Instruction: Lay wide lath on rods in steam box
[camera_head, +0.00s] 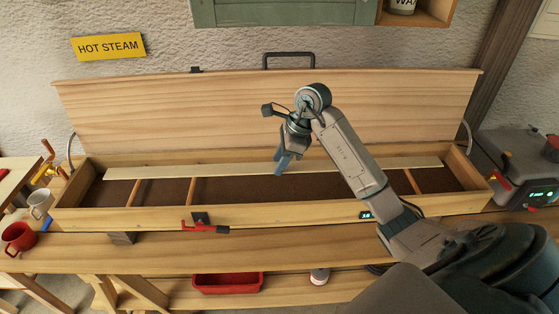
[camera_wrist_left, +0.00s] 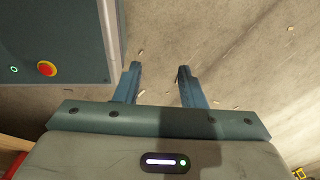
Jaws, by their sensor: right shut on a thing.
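The steam box (camera_head: 130,217) is a long wooden trough with its lid (camera_head: 250,110) up. The wide lath (camera_head: 215,171) is a long, pale, thin strip inside the box, running along its length near the back wall. Thin wooden rods (camera_head: 192,190) cross the box, and the lath passes over them; I cannot tell whether it touches them all. My right gripper (camera_head: 283,165) points down into the box, its blue fingers shut on the lath near its middle. My left gripper (camera_wrist_left: 157,72) is open and empty above the floor in the left wrist view.
A red clamp-like latch (camera_head: 205,228) is on the box front. A red mug (camera_head: 19,237) and a white mug (camera_head: 40,203) stand at the left. A steam unit (camera_head: 520,165) stands at the right. A grey machine (camera_wrist_left: 55,40) is beside my left gripper.

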